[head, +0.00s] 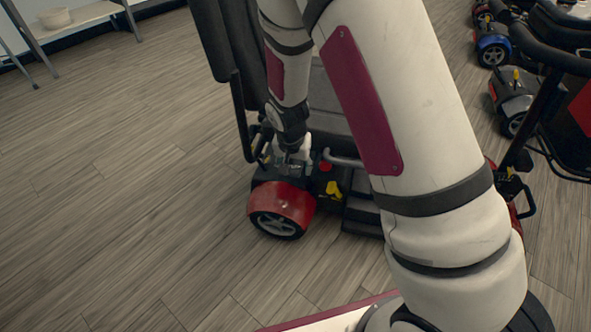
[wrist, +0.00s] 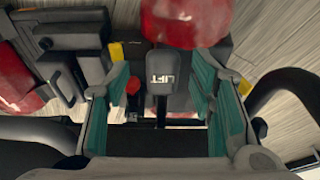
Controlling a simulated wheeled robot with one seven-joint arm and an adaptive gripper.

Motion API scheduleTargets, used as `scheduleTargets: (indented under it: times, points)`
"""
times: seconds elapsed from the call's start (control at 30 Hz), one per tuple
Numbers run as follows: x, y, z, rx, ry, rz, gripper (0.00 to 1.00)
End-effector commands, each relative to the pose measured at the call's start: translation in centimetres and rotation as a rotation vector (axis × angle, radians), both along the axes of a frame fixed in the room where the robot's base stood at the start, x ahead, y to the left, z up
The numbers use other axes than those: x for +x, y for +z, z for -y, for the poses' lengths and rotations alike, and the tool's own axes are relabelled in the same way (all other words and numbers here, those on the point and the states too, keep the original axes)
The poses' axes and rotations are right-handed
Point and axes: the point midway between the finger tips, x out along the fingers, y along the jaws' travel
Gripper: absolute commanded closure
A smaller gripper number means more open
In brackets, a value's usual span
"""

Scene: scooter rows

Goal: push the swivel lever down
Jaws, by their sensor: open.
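A mobility scooter with a red rear fender (head: 285,202) stands under my arm in the head view. My gripper (head: 291,155) is low beside its seat, above the rear body. In the wrist view my gripper (wrist: 162,80) is open, with a teal-lined finger on each side. A dark part marked LIFT (wrist: 163,78) lies between the fingers. A red knob (wrist: 133,87) is left of it, close to the left finger. No part is labelled swivel, so I cannot tell which one is the swivel lever. I see no clear contact.
A yellow part (head: 333,189) and a red knob (head: 325,166) show on the scooter's side. A curved dark bar (wrist: 282,82) is close right of the gripper. Other scooters (head: 515,100) stand at right. The wooden floor (head: 130,190) at left is clear.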

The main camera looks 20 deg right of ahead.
Motion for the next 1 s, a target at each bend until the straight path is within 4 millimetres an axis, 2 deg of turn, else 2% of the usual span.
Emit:
scheduleTargets:
  times: [0.1, 0.3, 0.5, 0.7, 1.0]
  points:
    - [-0.5, 2.5, -0.4, 0.002, 0.002, 0.004, 0.5]
    - [-1.3, 6.1, -0.9, 0.001, 0.004, 0.002, 0.5]
    - [-2.0, 8.4, -1.2, 0.0, 0.003, -0.002, 0.5]
    - [-2.2, 9.1, -1.2, 0.0, 0.002, -0.005, 0.5]
    - [-2.2, 9.1, -1.2, 0.0, 0.002, -0.005, 0.5]
